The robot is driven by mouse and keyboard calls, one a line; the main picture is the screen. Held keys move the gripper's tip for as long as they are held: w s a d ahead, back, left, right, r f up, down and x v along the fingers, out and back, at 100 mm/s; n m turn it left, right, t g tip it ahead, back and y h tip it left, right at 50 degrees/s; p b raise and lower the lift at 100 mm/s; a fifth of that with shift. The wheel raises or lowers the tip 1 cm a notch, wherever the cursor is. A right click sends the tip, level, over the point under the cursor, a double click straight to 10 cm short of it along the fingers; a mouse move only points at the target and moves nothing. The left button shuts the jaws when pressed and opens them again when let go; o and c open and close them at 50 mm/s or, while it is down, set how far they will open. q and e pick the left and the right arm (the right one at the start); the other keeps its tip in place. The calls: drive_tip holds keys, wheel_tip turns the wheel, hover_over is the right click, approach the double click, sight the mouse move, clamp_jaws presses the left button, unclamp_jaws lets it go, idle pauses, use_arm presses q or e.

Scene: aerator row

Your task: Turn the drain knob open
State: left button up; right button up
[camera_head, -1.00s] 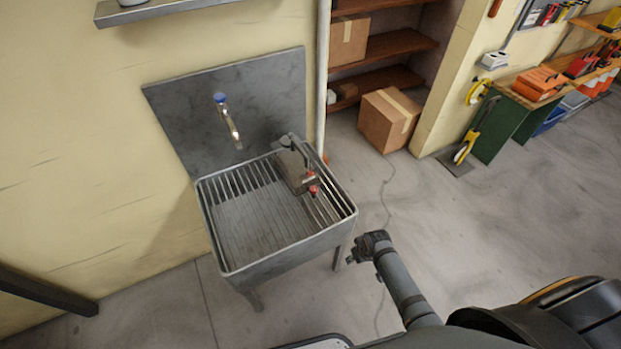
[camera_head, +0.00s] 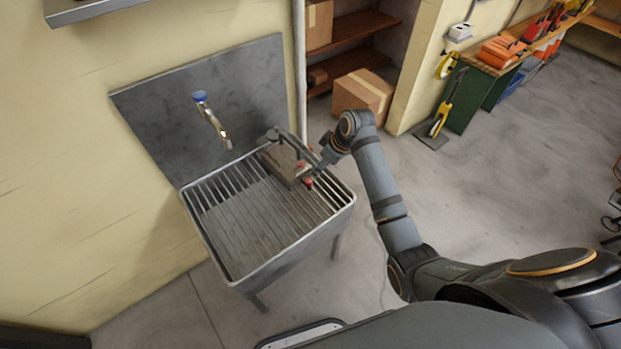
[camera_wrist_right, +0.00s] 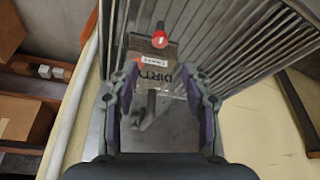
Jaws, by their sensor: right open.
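In the right wrist view the red knob (camera_wrist_right: 160,39) stands beyond my fingertips, near a small white tag (camera_wrist_right: 152,62), with another red part (camera_wrist_right: 137,63) beside the left finger. My right gripper (camera_wrist_right: 162,70) is open, its fingers either side of the box's label, not closed on the knob. My left gripper is out of view.
The slatted metal sink (camera_head: 228,277) stands against a grey backsplash (camera_head: 150,120) with a blue-topped faucet (camera_head: 208,112). A white pipe (camera_head: 300,70) runs up behind the box. A cardboard box (camera_head: 362,97) is on the floor beyond.

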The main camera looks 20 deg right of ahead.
sight(309, 181)
drive_tip(key=b+x, duration=0.1)
drive_tip(key=x, duration=0.9)
drive_tip(key=shift+f, duration=0.15)
drive_tip(key=shift+c, duration=0.3)
clamp_jaws()
